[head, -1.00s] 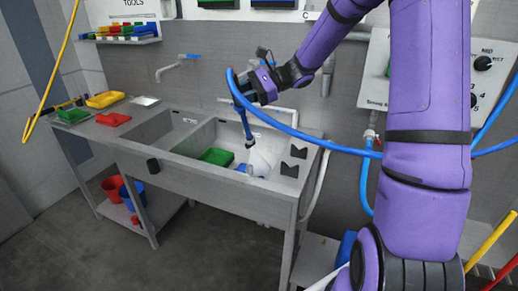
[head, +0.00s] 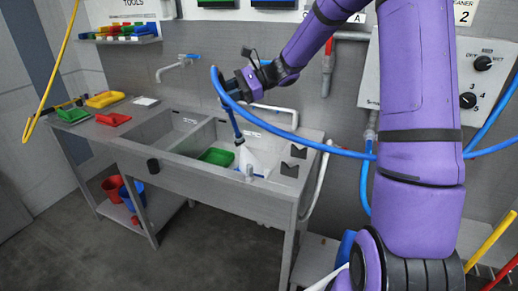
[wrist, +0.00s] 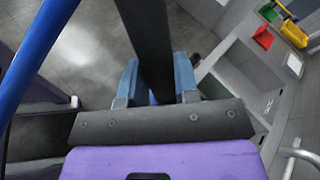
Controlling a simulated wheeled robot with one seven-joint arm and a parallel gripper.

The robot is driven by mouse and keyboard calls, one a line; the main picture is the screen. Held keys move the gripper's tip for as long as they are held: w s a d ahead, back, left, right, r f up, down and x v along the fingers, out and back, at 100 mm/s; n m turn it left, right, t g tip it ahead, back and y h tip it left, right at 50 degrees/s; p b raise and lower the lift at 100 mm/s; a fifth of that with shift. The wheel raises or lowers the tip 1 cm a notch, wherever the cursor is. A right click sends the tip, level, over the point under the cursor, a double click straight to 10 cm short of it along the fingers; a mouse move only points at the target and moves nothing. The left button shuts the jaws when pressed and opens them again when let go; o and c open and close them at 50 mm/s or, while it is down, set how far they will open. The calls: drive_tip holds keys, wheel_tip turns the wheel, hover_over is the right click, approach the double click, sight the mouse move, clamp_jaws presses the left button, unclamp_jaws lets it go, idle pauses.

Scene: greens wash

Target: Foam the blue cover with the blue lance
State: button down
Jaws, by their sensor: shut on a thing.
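My gripper (head: 229,86) is shut on the blue lance (head: 235,122) above the right sink basin. The lance points down and slightly right. In the wrist view, my gripper's blue fingertips (wrist: 157,84) close on a dark shaft. A white fan of spray or foam (head: 249,160) spreads from the lance tip into the basin. A little of the blue cover (head: 239,168) shows beside the spray; most of it is hidden, so I cannot tell how much is coated. A green cover (head: 217,156) lies to its left in the same basin.
A tap (head: 178,64) and a pale pipe (head: 275,109) stand behind the basins. A notched rest (head: 293,161) is at the sink's right end. Red (head: 113,119) and yellow (head: 104,99) trays lie left.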

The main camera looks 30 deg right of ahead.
drive_tip(key=shift+w+a, duration=0.9)
drive_tip(key=shift+w, duration=0.2)
drive_tip(key=shift+w+a, duration=0.9)
drive_tip(key=shift+w, duration=0.15)
drive_tip(key=c, duration=1.5)
unclamp_jaws()
